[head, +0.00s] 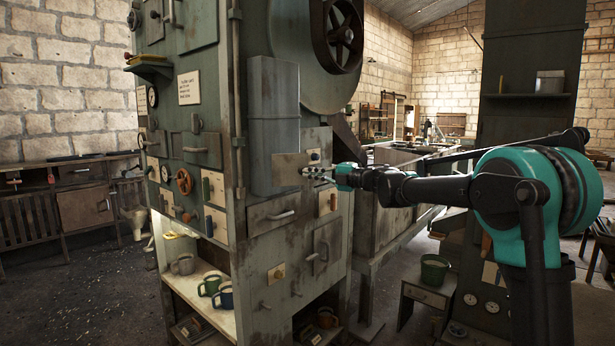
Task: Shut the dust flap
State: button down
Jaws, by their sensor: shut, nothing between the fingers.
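My gripper (308,172) is shut and empty, at the front of the tall grey-green machine (262,228). Its tips are in front of or against a flat brownish plate (287,166) on the machine's right-hand face; I cannot tell whether they touch. The gripper hides part of the plate's right side.
Below the plate are a drawer with a handle (281,214) and a small door (326,246). A flywheel (338,38) is above. Mugs (210,284) stand on the machine's low shelf. A green bucket (434,269) stands on a small cabinet beneath my arm. Floor at left is open.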

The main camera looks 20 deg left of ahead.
jog(key=w+a+n+g, duration=0.3)
jog(key=w+g, duration=0.3)
jog(key=w, duration=0.2)
jog(key=shift+a+n+g, duration=0.15)
jog(key=shift+n+g, duration=0.15)
jog(key=shift+n, duration=0.3)
dwell(0.3)
